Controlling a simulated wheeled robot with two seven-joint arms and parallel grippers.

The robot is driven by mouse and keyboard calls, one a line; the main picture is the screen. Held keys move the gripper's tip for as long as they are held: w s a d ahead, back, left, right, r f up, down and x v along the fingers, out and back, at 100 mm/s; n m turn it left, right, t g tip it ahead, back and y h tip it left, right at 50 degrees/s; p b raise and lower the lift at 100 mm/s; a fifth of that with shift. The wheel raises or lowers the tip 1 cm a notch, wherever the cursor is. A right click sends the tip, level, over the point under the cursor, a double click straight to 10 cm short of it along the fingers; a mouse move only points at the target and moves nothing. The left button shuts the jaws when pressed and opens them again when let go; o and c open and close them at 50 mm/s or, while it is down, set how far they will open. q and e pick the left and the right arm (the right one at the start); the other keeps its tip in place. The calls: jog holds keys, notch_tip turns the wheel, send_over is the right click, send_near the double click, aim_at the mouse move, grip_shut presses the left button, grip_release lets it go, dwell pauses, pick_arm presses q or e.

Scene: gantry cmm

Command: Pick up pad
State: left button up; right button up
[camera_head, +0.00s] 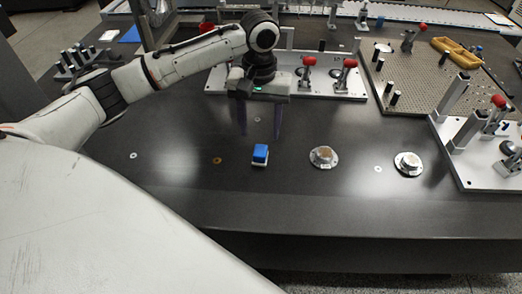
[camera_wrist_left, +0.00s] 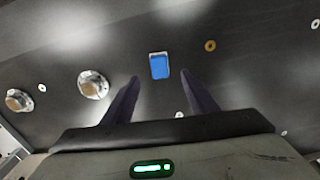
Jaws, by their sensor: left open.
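The pad is a small blue block with a white base (camera_head: 260,154) on the dark table in the head view. It also shows in the left wrist view (camera_wrist_left: 159,66), ahead of the fingertips and between their lines. My left gripper (camera_head: 260,133) is open and empty, with its two dark fingers pointing down above and behind the pad, apart from it. In the left wrist view the open fingers (camera_wrist_left: 160,78) spread to either side of the pad. My right gripper is not in view.
Two round metal flanged parts (camera_head: 323,157) (camera_head: 408,163) stand right of the pad. White fixture plates with red-knobbed clamps (camera_head: 350,88) (camera_head: 468,172) lie behind and at right. A perforated plate (camera_head: 425,95) holds a yellow tray (camera_head: 456,52).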

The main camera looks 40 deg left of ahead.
aim_at(260, 150)
pick_arm(q)
notch_tip(260, 150, down, 9)
jog(key=shift+f+b, duration=0.1)
jog(key=shift+b, duration=0.4)
jog(key=c, duration=1.1)
